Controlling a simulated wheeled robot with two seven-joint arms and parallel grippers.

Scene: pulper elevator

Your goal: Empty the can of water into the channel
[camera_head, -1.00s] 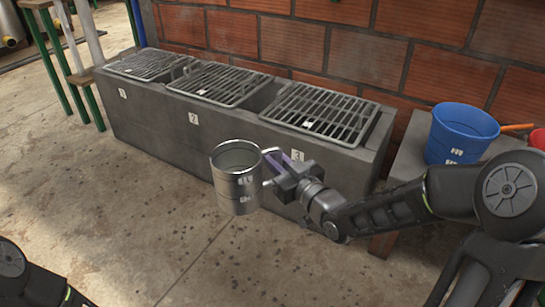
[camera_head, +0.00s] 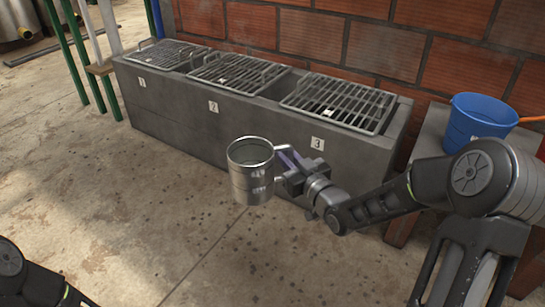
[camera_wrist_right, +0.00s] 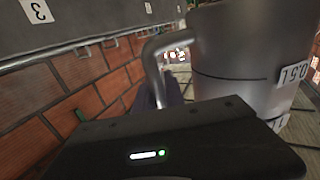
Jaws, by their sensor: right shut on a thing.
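The metal can (camera_head: 252,182) is upright in the head view, held above the floor in front of the channel. My right gripper (camera_head: 284,160) is shut on the can's handle, at the can's right side. In the right wrist view the can (camera_wrist_right: 235,60) fills the upper right, with a 0.5L label and its bent handle. The channel (camera_head: 200,120) is a long grey concrete trough with three metal grates on top, numbered 1, 2 and 3. The can is apart from its front wall. My left gripper is out of view; only part of that arm shows.
A blue bucket (camera_head: 478,122) stands on a ledge (camera_head: 428,150) right of the channel. A brick wall (camera_head: 380,45) rises behind. Green and white posts (camera_head: 82,50) stand at the left. The concrete floor (camera_head: 120,220) in front is clear.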

